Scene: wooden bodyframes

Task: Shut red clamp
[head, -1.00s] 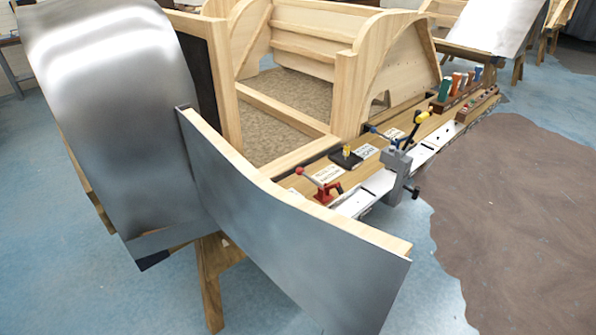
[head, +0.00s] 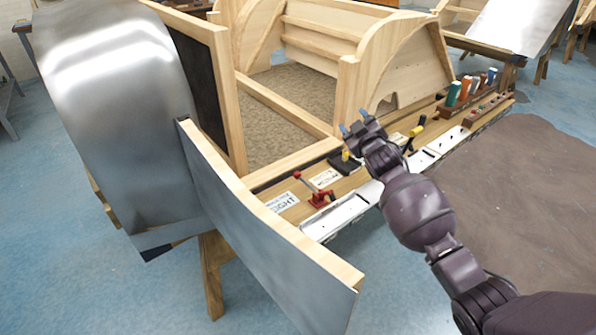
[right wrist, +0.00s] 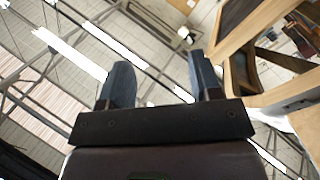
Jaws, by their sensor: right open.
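The red clamp (head: 320,197) sits on the wooden bench ledge in the head view, near the curved metal-faced panel. Its red-tipped lever stands up and leans left. My right gripper (head: 354,122) is open and empty, up and to the right of the red clamp, apart from it. Its two blue fingertips point upward. In the right wrist view the open gripper (right wrist: 158,82) has nothing between its fingers, and the clamp is not in that view. My left gripper is in neither view.
A curved metal-faced wooden panel (head: 262,228) stands left of the clamp. A black block with a yellow top (head: 345,161) and a yellow-handled clamp (head: 414,132) lie further along the ledge. A rack of coloured tools (head: 466,92) stands beyond. White label cards lie beside the clamp.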

